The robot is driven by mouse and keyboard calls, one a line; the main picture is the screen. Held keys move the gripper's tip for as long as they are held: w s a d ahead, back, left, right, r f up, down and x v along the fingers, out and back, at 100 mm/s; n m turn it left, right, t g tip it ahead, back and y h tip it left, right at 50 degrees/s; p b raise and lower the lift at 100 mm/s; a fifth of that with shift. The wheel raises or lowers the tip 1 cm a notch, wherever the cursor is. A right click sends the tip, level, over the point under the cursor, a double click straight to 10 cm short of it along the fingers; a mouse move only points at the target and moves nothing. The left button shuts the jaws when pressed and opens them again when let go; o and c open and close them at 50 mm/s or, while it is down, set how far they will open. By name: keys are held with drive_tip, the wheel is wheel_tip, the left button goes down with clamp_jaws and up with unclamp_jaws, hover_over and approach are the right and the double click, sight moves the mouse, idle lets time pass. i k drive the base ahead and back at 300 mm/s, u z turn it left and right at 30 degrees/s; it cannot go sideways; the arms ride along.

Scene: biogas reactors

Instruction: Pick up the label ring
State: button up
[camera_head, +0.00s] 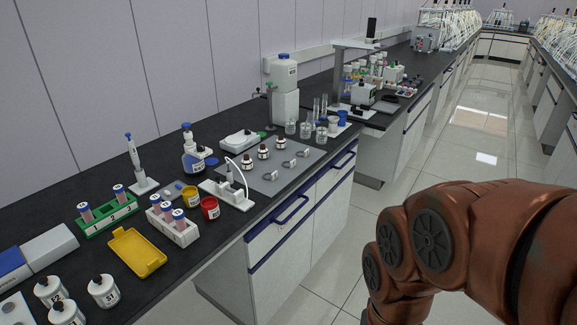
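Three small grey rings with white tags, which look like label rings, lie in a row on the near side of a grey mat (262,184). They are the left ring (269,177), the middle ring (287,164) and the right ring (303,154). The tags are too small to read. My copper-coloured arm fills the lower right over the aisle, apart from the bench. My gripper is out of the frame.
A white stand with a probe (235,198) is left of the mat, beside red (210,209) and yellow (190,195) cups. Glass beakers (305,131) stand at the mat's far right. Tube racks, a yellow tray (137,252) and white jars crowd the left. The floor aisle (440,150) is clear.

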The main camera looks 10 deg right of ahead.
sight(305, 153)
drive_tip(key=i, duration=1.15)
drive_tip(key=u, duration=0.6)
drive_tip(key=i, duration=0.45)
drive_tip(key=u, duration=0.35)
